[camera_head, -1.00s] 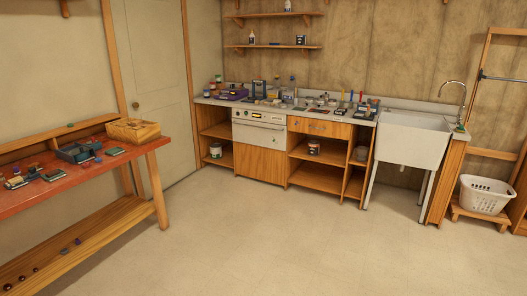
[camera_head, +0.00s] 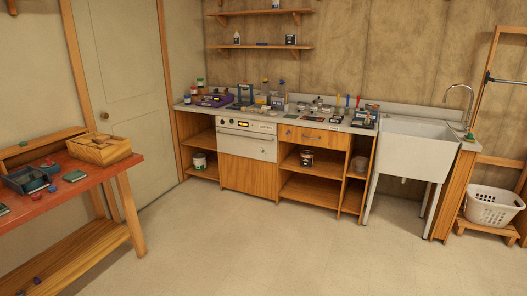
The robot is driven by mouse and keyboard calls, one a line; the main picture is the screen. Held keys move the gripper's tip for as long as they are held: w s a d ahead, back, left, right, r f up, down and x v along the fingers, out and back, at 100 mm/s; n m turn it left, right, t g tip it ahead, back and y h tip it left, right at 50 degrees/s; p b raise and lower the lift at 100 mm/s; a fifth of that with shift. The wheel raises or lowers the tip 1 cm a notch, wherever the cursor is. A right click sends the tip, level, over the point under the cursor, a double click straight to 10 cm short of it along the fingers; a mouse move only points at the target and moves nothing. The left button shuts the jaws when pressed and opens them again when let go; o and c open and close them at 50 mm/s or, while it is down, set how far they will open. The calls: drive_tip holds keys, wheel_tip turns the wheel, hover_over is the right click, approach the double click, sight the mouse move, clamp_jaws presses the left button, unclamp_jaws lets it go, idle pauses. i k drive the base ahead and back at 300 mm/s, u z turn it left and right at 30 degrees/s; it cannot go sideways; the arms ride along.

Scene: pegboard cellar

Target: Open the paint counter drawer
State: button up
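The paint counter (camera_head: 365,131) stands against the far wall, its grey top crowded with small items. Its wooden drawer (camera_head: 322,138) is under the top, right of the white oven-like front, and looks shut. A small handle (camera_head: 312,137) shows on the drawer face. A small dark round spot sits left of the handle; I cannot tell what it is. My gripper is not in this view.
A white sink (camera_head: 413,150) stands right of the counter, and a laundry basket (camera_head: 493,207) farther right. The floor (camera_head: 270,245) before the counter is clear.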

sight(337, 141)
drive_tip(key=z, duration=0.25)
drive_tip(key=i, duration=3.45)
drive_tip(key=z, duration=0.15)
